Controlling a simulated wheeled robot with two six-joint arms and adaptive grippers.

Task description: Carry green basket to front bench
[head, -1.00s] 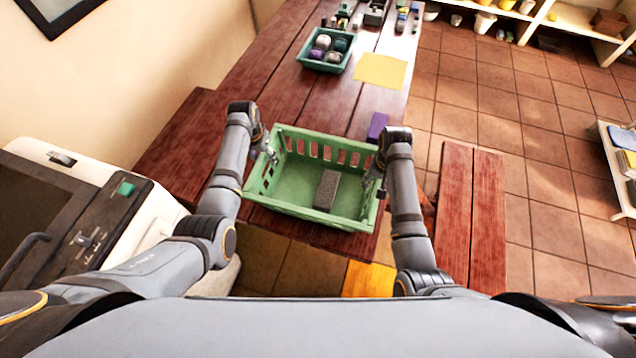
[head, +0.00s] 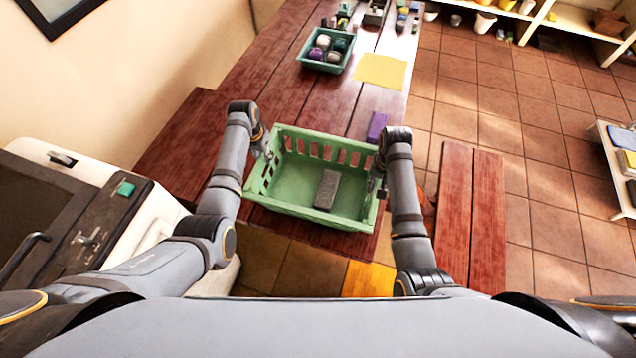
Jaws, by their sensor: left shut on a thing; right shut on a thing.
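The green basket (head: 313,217) is in the middle of the head view, over the near end of the red wooden table (head: 290,95). A grey block (head: 327,188) lies inside it. My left gripper (head: 266,155) is shut on the basket's left rim. My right gripper (head: 377,180) is shut on its right rim; its fingertips are partly hidden by my arm. I cannot tell whether the basket touches the table. A red bench (head: 472,205) stands right of the table, and part of another bench (head: 180,135) shows on the left.
A teal tray with balls (head: 325,66), a yellow cloth (head: 381,70) and a purple block (head: 376,126) are on the table beyond the basket. A white and black machine (head: 95,215) stands at the left. Tiled floor (head: 545,185) is open at the right.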

